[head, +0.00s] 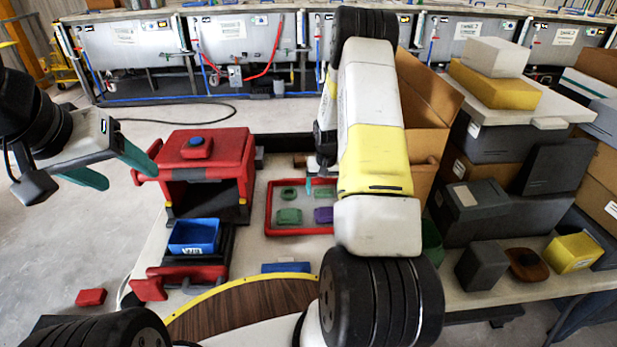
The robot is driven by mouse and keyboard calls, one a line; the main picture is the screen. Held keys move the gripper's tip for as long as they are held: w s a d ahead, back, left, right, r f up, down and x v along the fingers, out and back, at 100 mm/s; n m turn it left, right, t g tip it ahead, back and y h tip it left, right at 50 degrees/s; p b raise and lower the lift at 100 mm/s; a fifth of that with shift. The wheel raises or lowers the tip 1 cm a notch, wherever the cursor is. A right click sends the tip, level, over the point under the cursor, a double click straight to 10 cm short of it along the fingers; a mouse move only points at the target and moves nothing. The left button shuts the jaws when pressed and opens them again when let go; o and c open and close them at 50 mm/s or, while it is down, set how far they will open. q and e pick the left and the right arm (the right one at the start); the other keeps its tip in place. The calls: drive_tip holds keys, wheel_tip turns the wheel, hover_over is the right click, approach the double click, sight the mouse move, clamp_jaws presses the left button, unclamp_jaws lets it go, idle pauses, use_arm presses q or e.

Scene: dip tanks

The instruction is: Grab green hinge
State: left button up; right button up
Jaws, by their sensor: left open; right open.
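A red-rimmed tray (269,212) lies on the pale table in the middle of the head view. Several small parts lie in it: a green ring-like part (289,193), a wider green block-like part (288,216), and a purple part (323,215). More green shows at the upper right of the tray, partly hidden. I cannot tell for sure which green part is the hinge. My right gripper (319,182) is open above the tray's upper right side, largely hidden by my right arm. My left gripper (115,166) is open and empty, left of the red stand.
A red stand (237,150) with a blue bin (194,237) is left of the tray. An open cardboard box (428,100) and stacked dark boxes crowd the right. A blue object (286,267) lies in front of the tray. A red block (90,297) lies on the floor.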

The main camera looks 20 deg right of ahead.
drive_tip(key=shift+f, duration=0.1)
drive_tip(key=shift+c, duration=0.2)
drive_tip(key=c, duration=1.5)
